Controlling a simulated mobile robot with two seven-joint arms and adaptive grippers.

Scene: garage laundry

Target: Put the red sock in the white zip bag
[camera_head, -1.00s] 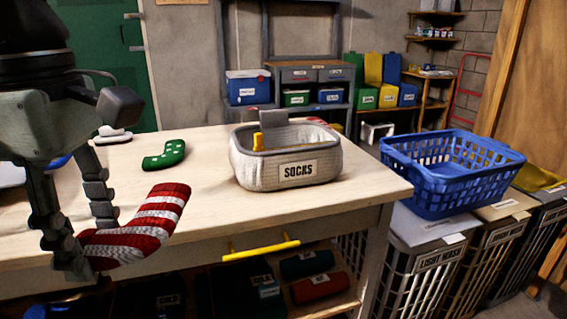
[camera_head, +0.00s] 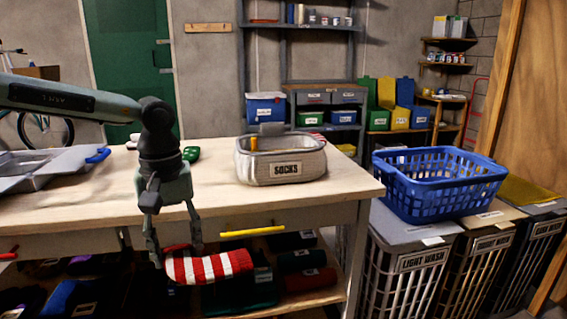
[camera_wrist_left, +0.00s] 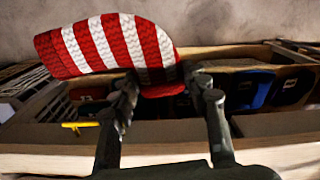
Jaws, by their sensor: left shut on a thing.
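The red sock with white stripes (camera_head: 222,266) hangs sideways from my left gripper (camera_head: 175,250), in front of the table's front edge and below its top. The gripper points down and is shut on one end of the sock. In the left wrist view the sock (camera_wrist_left: 105,46) lies across the fingertips (camera_wrist_left: 164,86). The white zip bag (camera_head: 300,171), labelled SOCKS, stands upright on the table, right of and beyond the gripper. Its top looks open, with a grey flap and a yellow piece at the rim. My right gripper is not in view.
The wooden table (camera_head: 345,184) has free room around the bag. A green sock (camera_head: 191,154) is mostly hidden behind my gripper. A yellow drawer handle (camera_head: 252,231) sits close to the held sock. A blue basket (camera_head: 435,205) stands on the hampers at right.

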